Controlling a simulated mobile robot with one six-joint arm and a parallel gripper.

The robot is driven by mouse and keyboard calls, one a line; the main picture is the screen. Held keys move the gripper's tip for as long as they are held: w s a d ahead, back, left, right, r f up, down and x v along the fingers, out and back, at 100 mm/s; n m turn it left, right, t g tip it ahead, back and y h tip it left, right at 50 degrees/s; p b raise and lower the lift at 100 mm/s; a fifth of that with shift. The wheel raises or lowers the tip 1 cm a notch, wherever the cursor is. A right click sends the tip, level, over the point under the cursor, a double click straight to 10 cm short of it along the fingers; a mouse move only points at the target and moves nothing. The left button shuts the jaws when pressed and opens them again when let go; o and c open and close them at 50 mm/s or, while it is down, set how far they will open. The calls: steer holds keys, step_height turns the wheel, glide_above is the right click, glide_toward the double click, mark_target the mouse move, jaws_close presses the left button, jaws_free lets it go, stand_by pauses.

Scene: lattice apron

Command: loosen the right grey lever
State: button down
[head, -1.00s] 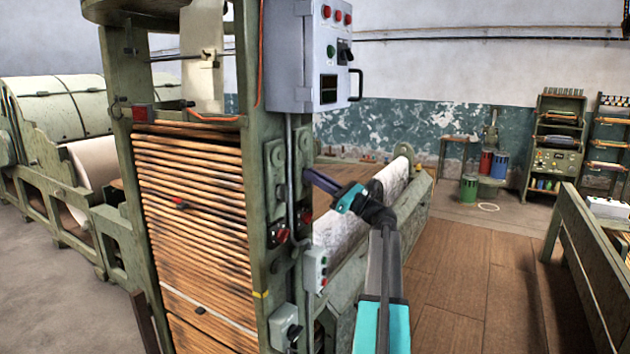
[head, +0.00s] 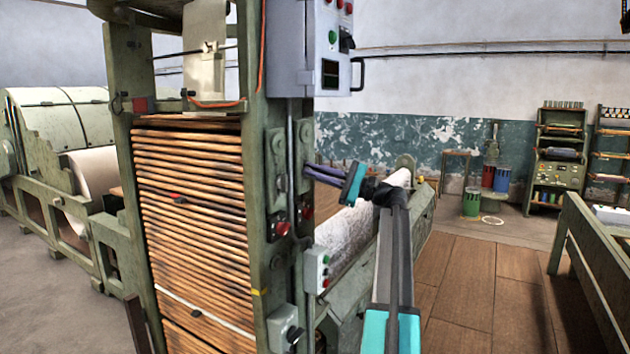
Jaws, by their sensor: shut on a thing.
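My gripper (head: 311,171) reaches in from the right on my arm, its slim dark purple fingers at the right grey-green plate (head: 303,145) on the machine post. The fingers are shut on the right grey lever at that plate. The lever is small and mostly hidden by the fingertips, so its angle cannot be told. A matching plate (head: 276,165) is on the post's left face, with a red knob (head: 283,228) below it.
A grey control box (head: 310,60) with a handle juts out above my gripper. A small button box (head: 316,268) and a grey switch box (head: 285,328) sit lower on the post. A pale roller (head: 345,228) lies behind my arm. The wooden floor (head: 470,290) at right is clear.

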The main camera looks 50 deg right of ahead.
steer(key=shift+f+n+g+b, duration=0.2)
steer(key=shift+n+g+b, duration=0.15)
steer(key=shift+n, duration=0.4)
steer(key=shift+f+n+g+b, duration=0.15)
steer(key=shift+n+g+b, duration=0.2)
steer(key=shift+n, duration=0.4)
steer(key=c, duration=1.8)
jaws_free()
steer(key=shift+r, duration=0.1)
steer(key=b+v, duration=0.2)
steer(key=v, duration=1.2)
steer(key=shift+w, duration=0.15)
